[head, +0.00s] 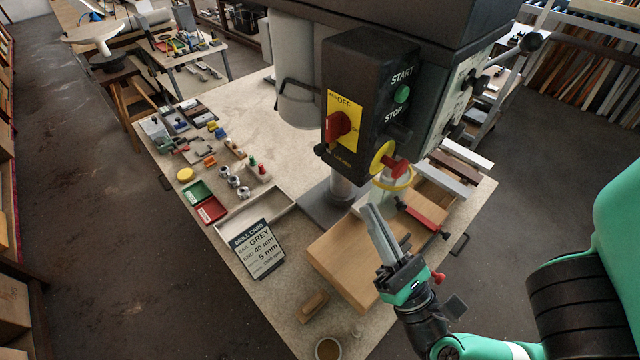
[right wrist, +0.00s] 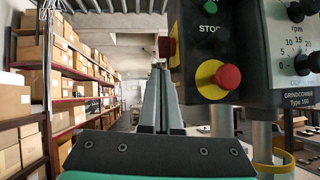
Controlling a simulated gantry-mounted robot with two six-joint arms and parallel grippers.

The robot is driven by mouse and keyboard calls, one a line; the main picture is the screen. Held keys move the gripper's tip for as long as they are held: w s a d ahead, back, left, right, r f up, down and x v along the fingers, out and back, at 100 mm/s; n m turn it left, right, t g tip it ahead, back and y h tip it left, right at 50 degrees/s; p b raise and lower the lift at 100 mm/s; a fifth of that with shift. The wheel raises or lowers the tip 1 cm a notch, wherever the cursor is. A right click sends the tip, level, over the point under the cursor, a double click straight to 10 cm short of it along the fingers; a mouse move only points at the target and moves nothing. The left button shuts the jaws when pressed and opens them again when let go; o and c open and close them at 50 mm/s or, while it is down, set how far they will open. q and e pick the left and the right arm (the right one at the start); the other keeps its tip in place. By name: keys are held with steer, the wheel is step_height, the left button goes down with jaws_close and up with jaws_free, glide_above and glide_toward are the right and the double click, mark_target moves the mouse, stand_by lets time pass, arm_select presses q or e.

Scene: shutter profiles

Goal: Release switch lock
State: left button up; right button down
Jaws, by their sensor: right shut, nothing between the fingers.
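The drill press control box (head: 362,70) carries a red rotary switch knob (head: 338,125) on a yellow plate marked OFF (head: 343,102). On its lower front corner a red mushroom button (head: 398,167) sits on a yellow collar (head: 380,158). The button also shows in the right wrist view (right wrist: 228,77), and the rotary knob shows there edge-on (right wrist: 166,47). My right gripper (head: 371,208) is shut and empty, fingers pointing up, below the box and apart from the button. It also shows in the right wrist view (right wrist: 159,72). My left gripper is not in view.
A green START button (head: 402,94) sits above the red one. A wooden block (head: 345,262) lies beneath my right gripper. A drill card (head: 258,248), trays and small parts cover the table's left side. A red-handled clamp (head: 425,218) lies right of the column.

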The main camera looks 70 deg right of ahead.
steer(key=f+n+y, duration=0.1)
steer(key=s+f+n+y, duration=0.1)
steer(key=f, duration=0.1)
steer(key=s+f+n+y, duration=0.1)
steer(key=shift+a+f, duration=0.1)
steer(key=shift+f, duration=0.05)
steer(key=shift+w, duration=0.1)
glide_toward(323, 153)
steer(key=p+x, duration=0.5)
steer(key=x, duration=0.1)
steer(key=shift+w+p, duration=0.1)
steer(key=shift+p, duration=0.25)
steer(key=shift+w+d+f, duration=0.1)
steer(key=shift+w+d, duration=0.15)
steer(key=shift+w, duration=0.05)
